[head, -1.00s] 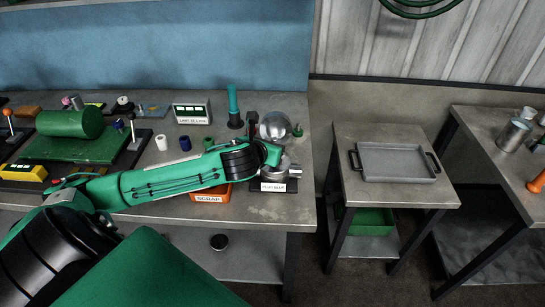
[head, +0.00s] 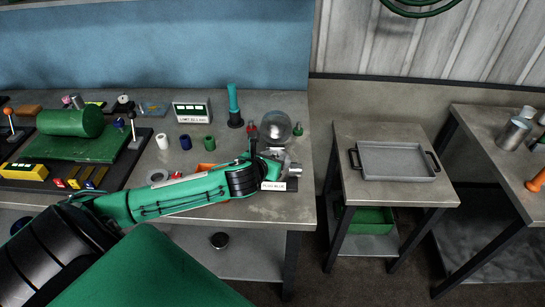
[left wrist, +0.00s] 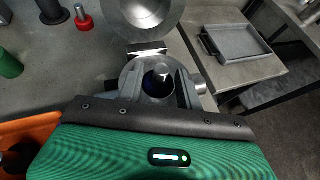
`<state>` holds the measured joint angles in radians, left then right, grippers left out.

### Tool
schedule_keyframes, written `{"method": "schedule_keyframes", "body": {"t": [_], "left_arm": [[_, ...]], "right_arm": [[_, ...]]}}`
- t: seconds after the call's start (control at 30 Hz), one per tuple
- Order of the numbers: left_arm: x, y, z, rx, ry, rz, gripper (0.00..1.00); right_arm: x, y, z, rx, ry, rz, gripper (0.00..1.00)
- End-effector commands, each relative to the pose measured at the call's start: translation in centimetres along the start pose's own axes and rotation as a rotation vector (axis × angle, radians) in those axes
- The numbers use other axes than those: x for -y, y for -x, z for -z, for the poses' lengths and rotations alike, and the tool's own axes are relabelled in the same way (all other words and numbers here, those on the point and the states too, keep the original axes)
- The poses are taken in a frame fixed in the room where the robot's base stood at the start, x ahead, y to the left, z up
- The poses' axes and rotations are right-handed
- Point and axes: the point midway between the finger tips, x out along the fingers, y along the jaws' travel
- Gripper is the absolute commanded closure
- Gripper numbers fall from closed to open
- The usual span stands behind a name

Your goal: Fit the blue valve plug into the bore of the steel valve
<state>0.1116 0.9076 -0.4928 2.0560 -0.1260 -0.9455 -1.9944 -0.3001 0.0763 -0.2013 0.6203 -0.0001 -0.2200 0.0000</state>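The steel valve (head: 293,169) stands at the right end of the bench, behind a label reading PLUG BLUE (head: 272,186). In the left wrist view the steel valve (left wrist: 201,86) shows its round bore facing up, with a raised round steel cover (left wrist: 150,12) behind it. A dark blue piece with a pale steel top, seemingly the blue valve plug (left wrist: 151,82), sits at the bore; its depth is unclear. My left gripper (left wrist: 160,78) has its two grey fingers apart, one on each side of the plug, with no clear contact. My right gripper is not in view.
An orange bin (left wrist: 20,133) lies left of the gripper. A red-based pin (left wrist: 83,20) and a green cylinder (left wrist: 8,64) stand nearby. A side table with a grey tray (head: 397,161) stands to the right, across a gap from the bench.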

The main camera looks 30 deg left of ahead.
Motion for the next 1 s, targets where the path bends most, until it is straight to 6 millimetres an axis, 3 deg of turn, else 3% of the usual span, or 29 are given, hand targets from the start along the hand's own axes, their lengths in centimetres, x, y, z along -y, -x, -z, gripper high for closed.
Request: {"method": "schedule_keyframes", "body": {"t": [0.43,1.0], "left_arm": [[0.0,1.0,-0.2,0.001,-0.002,0.001,0.63],[0.0,10.8,-0.1,-0.001,-0.002,0.000,0.63]], "right_arm": [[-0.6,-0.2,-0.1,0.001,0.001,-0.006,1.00],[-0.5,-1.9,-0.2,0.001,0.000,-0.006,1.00]]}}
